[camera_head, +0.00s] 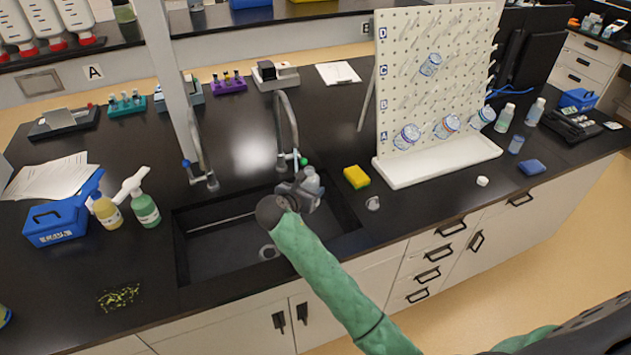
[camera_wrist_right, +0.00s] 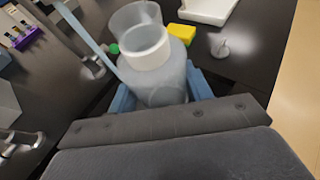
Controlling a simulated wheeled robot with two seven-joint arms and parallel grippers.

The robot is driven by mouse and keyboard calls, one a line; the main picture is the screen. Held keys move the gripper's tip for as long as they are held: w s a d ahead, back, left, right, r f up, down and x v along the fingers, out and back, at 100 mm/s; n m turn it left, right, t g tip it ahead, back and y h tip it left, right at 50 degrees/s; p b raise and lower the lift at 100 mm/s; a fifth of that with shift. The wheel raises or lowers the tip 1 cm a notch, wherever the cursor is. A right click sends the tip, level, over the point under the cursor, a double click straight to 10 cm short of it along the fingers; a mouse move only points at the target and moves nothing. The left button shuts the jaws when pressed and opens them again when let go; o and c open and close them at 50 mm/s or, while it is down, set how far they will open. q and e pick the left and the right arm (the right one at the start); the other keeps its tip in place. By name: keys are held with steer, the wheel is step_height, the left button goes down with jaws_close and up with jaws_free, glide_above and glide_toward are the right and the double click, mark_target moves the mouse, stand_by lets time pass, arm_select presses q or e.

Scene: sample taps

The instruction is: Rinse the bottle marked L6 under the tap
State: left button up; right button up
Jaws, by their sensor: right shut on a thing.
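The tap's green knob (camera_wrist_right: 114,48) shows close beside the neck. No L6 mark is readable, and I cannot tell whether water runs. My left gripper is not in view.
A white pegboard (camera_head: 432,85) holds several bottles. Wash bottles (camera_head: 145,210) and a blue box (camera_head: 55,222) stand left.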

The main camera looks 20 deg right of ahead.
steer(key=shift+w+a+r, duration=0.1)
steer(key=shift+a, duration=0.1)
steer(key=shift+w+a, duration=0.1)
steer(key=shift+w, duration=0.15)
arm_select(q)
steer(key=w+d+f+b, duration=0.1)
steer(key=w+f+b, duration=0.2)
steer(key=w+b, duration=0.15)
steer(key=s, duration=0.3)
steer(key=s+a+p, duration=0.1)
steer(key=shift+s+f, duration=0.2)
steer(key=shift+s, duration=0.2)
arm_select(e)
steer(key=w+f, duration=0.3)
steer(key=w, duration=0.7)
steer(key=shift+w, duration=0.2)
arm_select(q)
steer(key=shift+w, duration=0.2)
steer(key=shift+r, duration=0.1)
arm_select(e)
steer(key=shift+r, duration=0.1)
stand_by(1.4)
